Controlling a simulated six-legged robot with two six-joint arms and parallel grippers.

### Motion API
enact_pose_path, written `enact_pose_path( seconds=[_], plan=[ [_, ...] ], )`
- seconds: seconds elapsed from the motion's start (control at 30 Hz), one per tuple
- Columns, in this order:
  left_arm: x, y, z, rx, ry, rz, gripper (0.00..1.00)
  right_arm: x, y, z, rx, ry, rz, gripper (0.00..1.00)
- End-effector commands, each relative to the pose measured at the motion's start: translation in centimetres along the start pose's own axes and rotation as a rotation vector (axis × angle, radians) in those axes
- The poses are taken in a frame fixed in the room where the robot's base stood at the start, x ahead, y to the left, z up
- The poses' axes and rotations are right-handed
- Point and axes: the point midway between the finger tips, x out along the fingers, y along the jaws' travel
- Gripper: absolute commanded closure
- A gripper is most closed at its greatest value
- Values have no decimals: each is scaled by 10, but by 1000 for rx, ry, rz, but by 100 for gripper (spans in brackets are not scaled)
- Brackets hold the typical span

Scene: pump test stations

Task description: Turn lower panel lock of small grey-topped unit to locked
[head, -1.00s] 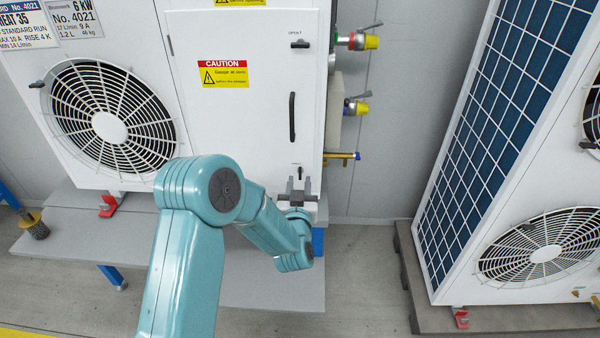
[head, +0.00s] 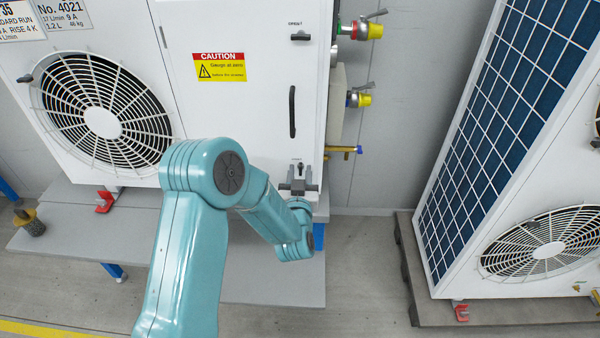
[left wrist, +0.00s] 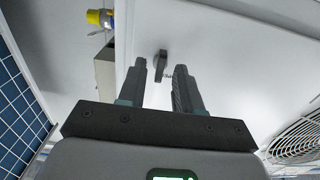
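The white unit (head: 230,110) stands ahead with a front panel; its top is out of view. The lower panel lock, a small dark handle (left wrist: 160,66), shows on the white panel in the left wrist view, roughly upright there. In the head view the lock is mostly hidden by my left gripper (head: 299,183) at the panel's bottom right. The left gripper also shows in the left wrist view (left wrist: 160,72); its fingers are apart, one either side of the lock in the picture. I cannot tell whether they touch it. My right gripper is not in view.
An upper lock (head: 300,36) lies level near the panel top, above a black pull handle (head: 292,112). Yellow-capped valves (head: 366,31) and a brass pipe stub (head: 345,150) stick out at the right side. A second unit (head: 500,150) stands further right.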

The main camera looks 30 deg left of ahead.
Motion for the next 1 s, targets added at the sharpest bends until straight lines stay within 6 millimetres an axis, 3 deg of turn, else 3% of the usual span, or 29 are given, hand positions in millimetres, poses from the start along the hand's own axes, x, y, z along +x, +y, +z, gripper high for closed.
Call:
enact_pose_path(
  seconds=[0.03,0.13,0.57,1.0],
  plan=[
    [0,0,0,0,0,0,69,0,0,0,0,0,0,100],
    [0,0,0,0,0,0,100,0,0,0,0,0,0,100],
    [2,0,1,44,2,0,100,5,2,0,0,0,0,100],
    [3,2,2,377,4,0,100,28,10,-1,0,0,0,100]
  ],
)
